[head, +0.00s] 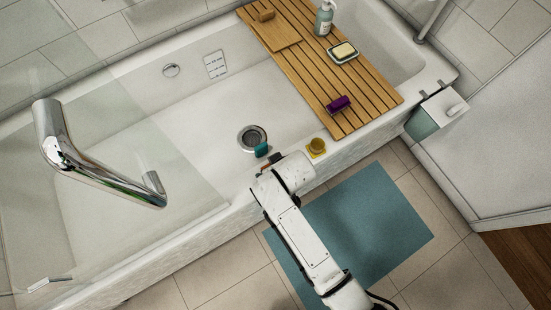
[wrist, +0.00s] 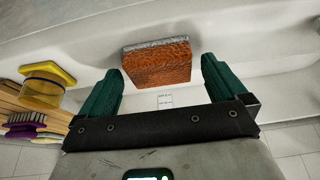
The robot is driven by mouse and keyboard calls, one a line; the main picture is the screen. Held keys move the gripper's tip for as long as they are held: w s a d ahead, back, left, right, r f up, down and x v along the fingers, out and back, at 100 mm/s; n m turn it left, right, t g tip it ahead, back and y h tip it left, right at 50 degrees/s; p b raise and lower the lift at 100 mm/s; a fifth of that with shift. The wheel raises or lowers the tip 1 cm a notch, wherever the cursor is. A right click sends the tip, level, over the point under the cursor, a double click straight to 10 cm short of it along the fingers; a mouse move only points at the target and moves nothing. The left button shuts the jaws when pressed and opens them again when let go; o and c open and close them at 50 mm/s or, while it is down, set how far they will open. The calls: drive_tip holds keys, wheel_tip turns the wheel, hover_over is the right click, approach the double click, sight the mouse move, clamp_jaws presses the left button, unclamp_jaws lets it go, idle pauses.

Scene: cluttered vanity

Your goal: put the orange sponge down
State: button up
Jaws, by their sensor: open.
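The orange sponge (wrist: 158,66) has a grey layer on one face. In the wrist view it lies between my gripper's two green fingers, with a gap on each side. Its grey face appears to rest against the white tub rim. My gripper (wrist: 162,72) is open and not pressing on the sponge. In the head view my gripper (head: 262,151) is over the tub's near rim, and my arm mostly hides the sponge there.
A yellow-based tub (head: 316,147) stands close to my gripper on the rim (head: 225,205). A wooden board (head: 300,70) across the bathtub holds a purple brush (head: 339,104), a soap dish (head: 343,52) and a pump bottle (head: 324,18). A glass screen with a chrome bar (head: 95,165) is left.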

drive_tip(key=shift+r, duration=0.1)
drive_tip(key=p+v, duration=0.2)
drive_tip(key=v, duration=1)
drive_tip(key=s+d+r+m+g+h, duration=0.1)
drive_tip(key=s+d+m, duration=0.1)
drive_tip(key=s+d, duration=0.3)
drive_tip(key=s+d+r+m+g+h, duration=0.1)
drive_tip(key=s+d, duration=0.4)
drive_tip(key=d, duration=0.7)
drive_tip(key=s+d+r+m, duration=0.1)
drive_tip(key=s+d+m, duration=0.3)
drive_tip(key=d, duration=0.5)
drive_tip(key=shift+s+g+h, duration=0.4)
drive_tip(key=shift+s, duration=0.55)
